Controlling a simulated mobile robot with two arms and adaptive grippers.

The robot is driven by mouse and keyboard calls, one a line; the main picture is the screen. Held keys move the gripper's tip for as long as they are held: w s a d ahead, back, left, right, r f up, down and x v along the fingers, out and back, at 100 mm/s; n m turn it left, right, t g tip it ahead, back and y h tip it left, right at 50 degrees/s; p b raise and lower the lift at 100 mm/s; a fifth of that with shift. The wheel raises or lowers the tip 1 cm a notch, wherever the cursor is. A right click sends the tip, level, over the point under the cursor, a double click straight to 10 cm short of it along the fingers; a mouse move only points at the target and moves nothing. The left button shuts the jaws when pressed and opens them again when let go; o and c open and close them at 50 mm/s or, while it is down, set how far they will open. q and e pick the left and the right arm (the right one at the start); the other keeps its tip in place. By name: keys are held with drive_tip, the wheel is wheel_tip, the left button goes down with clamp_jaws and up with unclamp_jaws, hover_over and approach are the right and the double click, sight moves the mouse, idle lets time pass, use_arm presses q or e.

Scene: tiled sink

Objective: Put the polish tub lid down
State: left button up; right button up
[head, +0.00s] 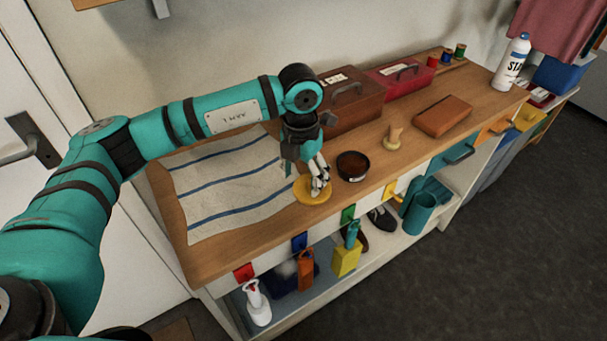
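The yellow round polish tub lid (302,194) is low at the worktop's front half, beside the striped cloth's right edge. I cannot tell whether it touches the wood. My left gripper (314,188) points down at the lid, its fingers overlapping the lid's middle and right part. The finger contact is too small to make out, so I cannot tell whether it grips the lid. The dark round polish tub (353,166) stands open just right of the lid, apart from it. My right gripper is not in view.
A striped cloth (222,185) covers the left of the worktop. A wooden-handled brush (393,139) and a brown block (442,116) lie to the right. Brown (350,101) and red (400,79) boxes stand at the back.

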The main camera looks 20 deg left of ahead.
sight(302, 182)
use_arm(q)
drive_tip(key=shift+r+p, duration=0.35)
drive_tip(key=shift+r, duration=0.25)
wheel_tip(302, 182, up, 12)
drive_tip(key=b, duration=0.1)
drive_tip(key=shift+f, duration=0.2)
drive_tip(key=shift+a, duration=0.1)
drive_tip(key=shift+f, duration=0.1)
